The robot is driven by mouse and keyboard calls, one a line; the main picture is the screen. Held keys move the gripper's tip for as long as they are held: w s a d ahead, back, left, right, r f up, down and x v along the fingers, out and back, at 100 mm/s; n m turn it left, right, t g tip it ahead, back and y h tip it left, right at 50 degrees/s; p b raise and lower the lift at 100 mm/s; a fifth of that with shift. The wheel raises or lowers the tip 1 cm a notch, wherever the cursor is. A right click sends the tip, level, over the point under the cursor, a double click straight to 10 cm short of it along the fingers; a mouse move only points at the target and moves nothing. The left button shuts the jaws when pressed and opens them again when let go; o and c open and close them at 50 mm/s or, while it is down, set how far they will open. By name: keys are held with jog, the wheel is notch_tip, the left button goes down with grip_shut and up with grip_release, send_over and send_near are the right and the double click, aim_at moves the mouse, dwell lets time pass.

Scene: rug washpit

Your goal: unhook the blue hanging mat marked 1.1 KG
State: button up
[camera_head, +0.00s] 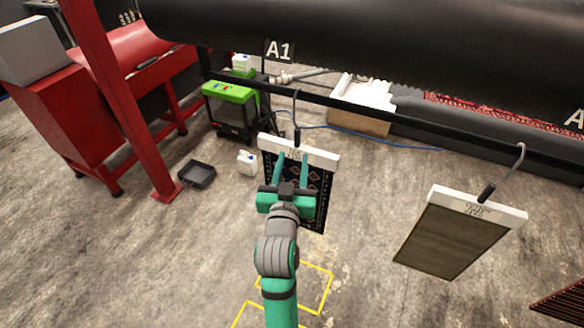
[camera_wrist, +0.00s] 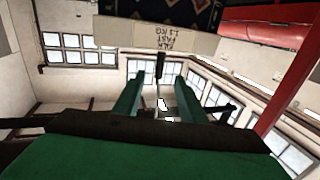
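The blue hanging mat (camera_head: 319,199) is dark with a pale pattern and hangs below a white header bar (camera_head: 325,158) in the head view. A black clip (camera_head: 297,136) joins the bar to a hook on the dark rail. In the wrist view the mat (camera_wrist: 165,10) shows at the top, and its white bar (camera_wrist: 120,33) carries printing that includes 1.1 KG. My gripper (camera_head: 292,158) is in front of the mat, fingertips near the bar. In the wrist view its green fingers (camera_wrist: 158,85) are apart with nothing between them. The gripper hides part of the mat.
A brown mat (camera_head: 452,240) with a white bar hangs from the rail (camera_head: 400,112) at right. A green-topped machine (camera_head: 230,95), white jug (camera_head: 247,163), dark tray (camera_head: 197,174) and red frame (camera_head: 120,105) stand at left. Yellow markings (camera_head: 318,275) and open floor lie in front.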

aim_at(297, 139)
jog(key=shift+w+d, duration=0.15)
jog(key=shift+w, duration=1.95)
jog(key=shift+w+d, duration=0.15)
jog(key=shift+w, duration=2)
jog(key=shift+w+d, duration=0.2)
jog(key=shift+w, duration=0.8)
grip_shut()
jog(key=shift+r, duration=0.2)
